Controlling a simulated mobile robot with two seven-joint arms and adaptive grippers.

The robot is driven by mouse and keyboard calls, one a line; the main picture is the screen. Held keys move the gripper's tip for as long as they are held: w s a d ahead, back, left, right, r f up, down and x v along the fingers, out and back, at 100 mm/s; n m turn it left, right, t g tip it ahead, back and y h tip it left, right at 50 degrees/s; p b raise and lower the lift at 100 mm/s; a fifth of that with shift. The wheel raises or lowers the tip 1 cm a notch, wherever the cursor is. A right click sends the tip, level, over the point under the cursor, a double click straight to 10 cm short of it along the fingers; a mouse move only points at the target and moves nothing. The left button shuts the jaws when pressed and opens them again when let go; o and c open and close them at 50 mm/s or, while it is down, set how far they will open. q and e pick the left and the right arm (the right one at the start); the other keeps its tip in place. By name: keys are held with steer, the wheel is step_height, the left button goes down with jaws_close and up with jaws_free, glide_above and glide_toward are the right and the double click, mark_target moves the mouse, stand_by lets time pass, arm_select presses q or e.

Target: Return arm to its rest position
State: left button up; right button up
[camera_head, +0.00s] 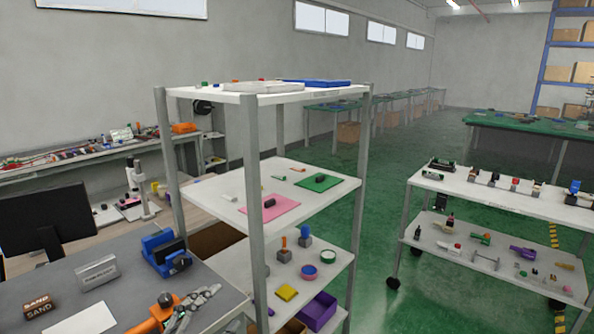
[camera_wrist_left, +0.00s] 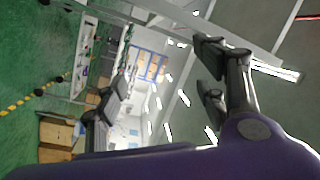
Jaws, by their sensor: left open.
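My left gripper (camera_wrist_left: 160,82) shows in the left wrist view with its two dark fingers spread wide apart. Nothing is between the fingers, and only the distant room shows behind them. The purple wrist housing fills the bottom of that view. A blue vise-like fixture (camera_head: 165,255) stands on the bench. My right gripper is not in view.
A tall white shelf rack (camera_head: 252,200) stands close in the middle, holding mats and small parts. A two-level white cart (camera_head: 500,195) is at the right. A monitor (camera_head: 45,225) is at the left. Green floor (camera_head: 385,180) is open between rack and cart.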

arm_select(q)
steer(key=s+a+f+n+g+y+p, duration=0.1)
steer(key=s+a+f+n+y, duration=0.1)
steer(key=s+f+n+y, duration=0.3)
steer(key=s+a+f+n, duration=0.2)
steer(key=f, duration=0.4)
steer(key=s+f+n+g+y+p, duration=0.1)
steer(key=s+f+n+g, duration=0.1)
steer(key=s+f, duration=0.3)
steer(key=s+f+n+g+y+p, duration=0.1)
steer(key=s+f+n, duration=0.3)
steer(key=s, duration=0.9)
steer(key=s+d+f+n+g+y+p, duration=0.1)
steer(key=s+f+n+g, duration=0.2)
steer(key=s+f, duration=0.3)
steer(key=s+g, duration=0.1)
steer(key=s, duration=0.2)
steer(key=shift+s+f+n+y+p, duration=0.3)
steer(key=shift+s+f+p, duration=0.05)
steer(key=shift+f, duration=0.05)
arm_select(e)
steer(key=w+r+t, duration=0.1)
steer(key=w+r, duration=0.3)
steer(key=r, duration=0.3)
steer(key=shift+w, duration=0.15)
arm_select(q)
steer(key=shift+d, duration=0.1)
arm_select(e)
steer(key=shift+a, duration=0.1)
